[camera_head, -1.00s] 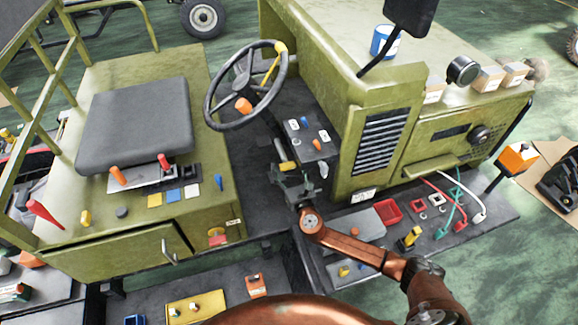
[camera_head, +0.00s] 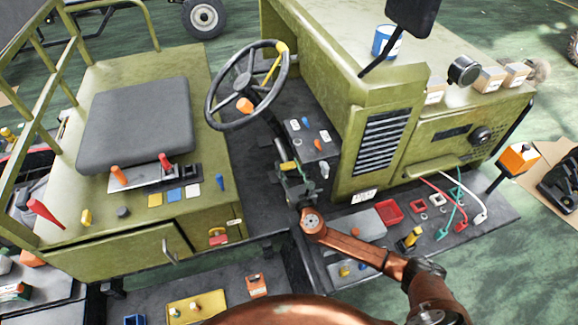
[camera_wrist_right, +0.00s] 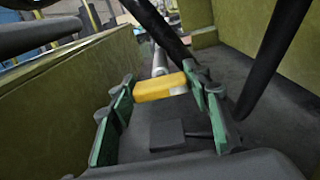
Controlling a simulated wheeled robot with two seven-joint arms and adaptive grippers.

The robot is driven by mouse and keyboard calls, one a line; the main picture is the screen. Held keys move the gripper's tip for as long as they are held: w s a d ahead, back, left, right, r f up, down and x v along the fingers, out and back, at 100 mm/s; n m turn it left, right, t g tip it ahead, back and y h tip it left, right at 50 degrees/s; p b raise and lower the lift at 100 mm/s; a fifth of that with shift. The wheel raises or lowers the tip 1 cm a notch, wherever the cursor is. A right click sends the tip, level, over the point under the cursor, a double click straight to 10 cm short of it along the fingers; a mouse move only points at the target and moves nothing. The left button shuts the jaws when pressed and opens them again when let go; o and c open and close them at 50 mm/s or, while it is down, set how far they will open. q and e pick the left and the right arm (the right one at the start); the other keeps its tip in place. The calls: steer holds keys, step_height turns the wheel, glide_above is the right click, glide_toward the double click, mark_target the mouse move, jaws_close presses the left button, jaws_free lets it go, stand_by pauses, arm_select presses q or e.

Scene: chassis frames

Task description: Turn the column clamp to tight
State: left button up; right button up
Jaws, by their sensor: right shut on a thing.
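The column clamp shows as a yellow handle (camera_head: 287,166) low on the steering column, beneath the steering wheel (camera_head: 246,86). In the right wrist view the yellow handle (camera_wrist_right: 160,87) lies crosswise between the green-padded fingers. My right gripper (camera_head: 289,171) is shut on this handle, its fingers partly hiding it in the head view. The gripper also shows in the right wrist view (camera_wrist_right: 162,92). The column's lower end is mostly hidden by the gripper. My left gripper is in neither view.
A control box (camera_head: 311,139) with small levers stands close right of the gripper. The seat (camera_head: 138,125) is to the left. The green hood panel (camera_head: 378,140) rises to the right. A dark pedal (camera_wrist_right: 180,134) sits below the handle. The steering wheel rim is above.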

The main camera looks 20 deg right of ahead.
steer(key=shift+m, duration=0.3)
steer(key=m+b, duration=0.1)
steer(key=m, duration=0.2)
steer(key=shift+d+f+b, duration=0.1)
steer(key=shift+b, duration=0.25)
steer(key=m+b, duration=0.1)
steer(key=m, duration=0.4)
steer(key=shift+m+b, duration=0.4)
steer(key=m+b, duration=0.1)
steer(key=m, duration=0.3)
steer(key=shift+d+m, duration=0.1)
steer(key=shift+m, duration=2.2)
steer(key=o, duration=1.2)
steer(key=shift+c, duration=0.2)
